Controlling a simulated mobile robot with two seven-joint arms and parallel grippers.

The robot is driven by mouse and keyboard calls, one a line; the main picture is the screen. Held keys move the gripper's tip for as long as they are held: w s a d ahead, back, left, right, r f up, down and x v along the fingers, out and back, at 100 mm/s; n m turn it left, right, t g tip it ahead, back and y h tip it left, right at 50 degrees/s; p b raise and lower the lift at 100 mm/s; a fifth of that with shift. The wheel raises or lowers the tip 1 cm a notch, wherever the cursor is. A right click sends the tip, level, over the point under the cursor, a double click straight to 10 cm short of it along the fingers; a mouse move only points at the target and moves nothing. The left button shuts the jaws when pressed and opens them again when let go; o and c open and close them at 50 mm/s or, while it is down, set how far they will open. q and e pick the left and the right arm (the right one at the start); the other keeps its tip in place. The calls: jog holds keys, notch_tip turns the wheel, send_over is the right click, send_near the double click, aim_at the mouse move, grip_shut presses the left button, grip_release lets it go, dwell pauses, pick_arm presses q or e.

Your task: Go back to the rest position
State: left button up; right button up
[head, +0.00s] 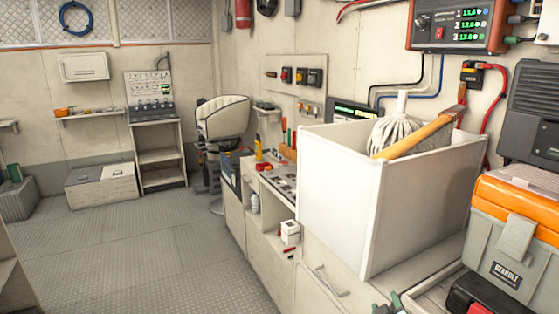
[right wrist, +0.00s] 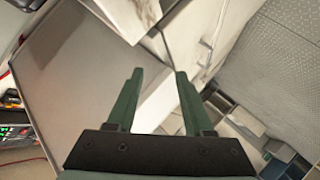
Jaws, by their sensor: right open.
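My right gripper (head: 387,303) just shows at the bottom edge of the head view, low in front of the white bin. In the right wrist view its two dark green fingers (right wrist: 158,98) are spread apart with nothing held between them. Pale surfaces and edges lie beyond the fingertips; I cannot tell how close they are. My left gripper is not in view.
A large white bin (head: 335,205) holding a mop (head: 398,133) and a wooden handle (head: 420,136) stands on the counter. An orange and grey toolbox (head: 505,235) stands at right. The floor (head: 150,245) at left is open.

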jog(key=s+a+f+m+g+y, duration=0.1)
jog(key=s+a+f+y, duration=0.1)
jog(key=s+f, duration=0.4)
jog(key=s+a+f+m+g+y, duration=0.1)
jog(key=s+a+f+y, duration=0.1)
jog(key=s+f, duration=0.5)
jog(key=s+a+f+m+g+y, duration=0.1)
jog(key=s+a+f, duration=0.2)
jog(key=s+f, duration=0.4)
jog(key=s, duration=0.9)
jog(key=shift+s+a+m+g+y, duration=0.25)
jog(key=shift+a+m+g+y, duration=0.05)
jog(key=shift+a+y, duration=0.1)
jog(key=shift+f, duration=0.1)
